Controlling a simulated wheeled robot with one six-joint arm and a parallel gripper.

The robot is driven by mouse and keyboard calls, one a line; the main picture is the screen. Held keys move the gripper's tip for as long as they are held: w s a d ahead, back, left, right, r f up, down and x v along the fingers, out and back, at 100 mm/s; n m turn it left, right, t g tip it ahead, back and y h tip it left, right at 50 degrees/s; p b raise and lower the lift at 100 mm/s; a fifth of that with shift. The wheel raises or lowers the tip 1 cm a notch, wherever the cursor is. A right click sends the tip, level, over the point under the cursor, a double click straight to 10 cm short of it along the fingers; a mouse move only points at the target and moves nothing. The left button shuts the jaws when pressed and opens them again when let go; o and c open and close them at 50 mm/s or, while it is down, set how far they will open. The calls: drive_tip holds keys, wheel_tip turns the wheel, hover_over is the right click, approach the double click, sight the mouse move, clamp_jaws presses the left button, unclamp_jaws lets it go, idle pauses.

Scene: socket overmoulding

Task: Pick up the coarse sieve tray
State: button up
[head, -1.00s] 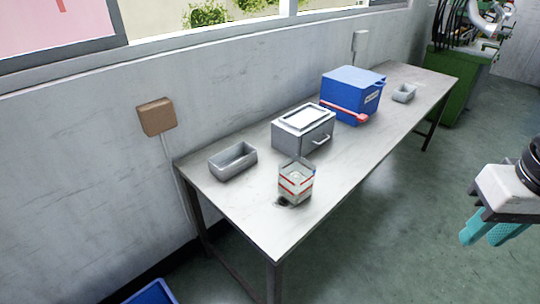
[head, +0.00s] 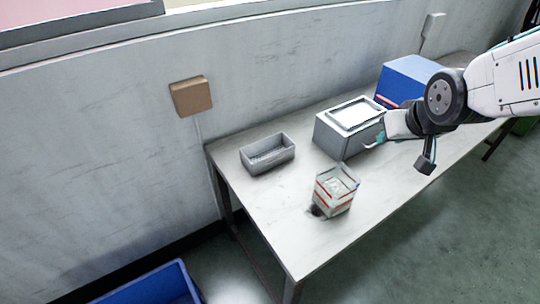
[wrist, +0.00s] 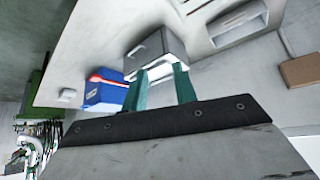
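A grey rectangular open tray (head: 270,163) with a speckled or perforated-looking floor stands on the table's left end. I take it for the coarse sieve tray. It also shows at the top of the wrist view (wrist: 240,38), beyond my fingertips and to their right. My gripper (wrist: 160,72) has two teal fingers spread apart with nothing between them. In the head view my gripper (head: 372,142) is in front of the grey box, right of the tray and apart from it. Most of its fingers are hidden there.
A grey lidded box (head: 340,140) with a handle stands right of the tray. A carton (head: 335,193) stands near the front edge, and a blue box (head: 405,78) is partly behind my arm. A blue bin (head: 150,285) is on the floor. Bare table surrounds the tray.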

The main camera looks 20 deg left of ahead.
drive_tip(key=w+a+f+n+t+y, duration=0.1)
drive_tip(key=w+a+f+y, duration=0.2)
drive_tip(key=a, duration=0.4)
drive_tip(key=w+a+f+n+t, duration=0.1)
drive_tip(key=w+a+f+n, duration=0.1)
drive_tip(key=a+f, duration=0.4)
drive_tip(key=n+y, duration=0.3)
drive_tip(key=y, duration=0.2)
approach(245, 157)
drive_tip(key=shift+w+a+f+t, duration=0.4)
drive_tip(key=shift+w+a+f, duration=0.45)
drive_tip(key=shift+a, duration=0.25)
drive_tip(key=x, duration=0.6)
drive_tip(key=shift+w+a, duration=0.25)
drive_tip(key=shift+c, duration=0.3)
clamp_jaws()
